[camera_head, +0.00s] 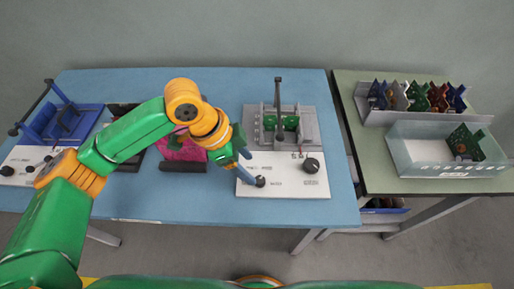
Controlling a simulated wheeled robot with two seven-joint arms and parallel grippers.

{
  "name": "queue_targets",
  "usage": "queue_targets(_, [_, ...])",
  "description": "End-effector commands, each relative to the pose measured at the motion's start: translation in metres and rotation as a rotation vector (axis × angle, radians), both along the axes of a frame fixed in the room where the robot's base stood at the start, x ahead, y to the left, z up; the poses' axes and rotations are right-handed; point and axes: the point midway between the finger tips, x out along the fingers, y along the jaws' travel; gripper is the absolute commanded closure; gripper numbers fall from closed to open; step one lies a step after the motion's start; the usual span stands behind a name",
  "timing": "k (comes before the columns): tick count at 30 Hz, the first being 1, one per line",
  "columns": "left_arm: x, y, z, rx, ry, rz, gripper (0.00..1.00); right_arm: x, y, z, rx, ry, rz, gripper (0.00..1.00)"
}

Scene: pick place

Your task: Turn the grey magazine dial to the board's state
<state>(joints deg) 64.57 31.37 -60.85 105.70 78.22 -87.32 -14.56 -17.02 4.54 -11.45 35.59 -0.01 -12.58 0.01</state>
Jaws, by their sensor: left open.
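The grey magazine (309,138) stands at the right of the blue table, with a green board (290,123) in its slot and a dark upright lever behind. On the white panel (285,189) in front of it are a large dark round dial (311,166) at the right and a small dark knob (261,182) at the lower left. The panel's labels are too small to read. My left gripper (251,177) is open, its fingers pointing down at the panel's left part, beside the small knob. Whether it touches the knob I cannot tell. My right gripper is not in view.
A blue magazine (60,122) with its own white panel (22,168) stands at the left. A pink item (183,150) and a black bar (183,166) lie under my left arm. A green side table holds a rack of several boards and a clear bin (405,155).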

Motion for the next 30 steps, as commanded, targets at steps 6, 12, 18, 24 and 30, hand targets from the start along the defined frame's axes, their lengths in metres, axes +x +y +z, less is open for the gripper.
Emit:
queue_targets(6, [0.000, -0.007, -0.022, 0.012, 0.008, -0.008, 0.33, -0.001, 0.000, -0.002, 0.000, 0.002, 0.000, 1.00])
queue_targets(12, [0.003, -0.021, -0.054, 0.010, 0.004, -0.004, 0.33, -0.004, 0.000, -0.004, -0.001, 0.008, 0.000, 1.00])
queue_targets(18, [0.004, -0.024, -0.062, 0.010, 0.001, -0.005, 0.33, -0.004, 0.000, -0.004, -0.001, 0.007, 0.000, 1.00])
queue_targets(24, [0.004, -0.024, -0.062, 0.009, 0.002, -0.005, 0.55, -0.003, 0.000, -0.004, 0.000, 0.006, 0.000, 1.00])
queue_targets(30, [0.004, -0.024, -0.062, 0.009, 0.002, -0.005, 1.00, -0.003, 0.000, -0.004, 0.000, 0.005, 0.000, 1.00])
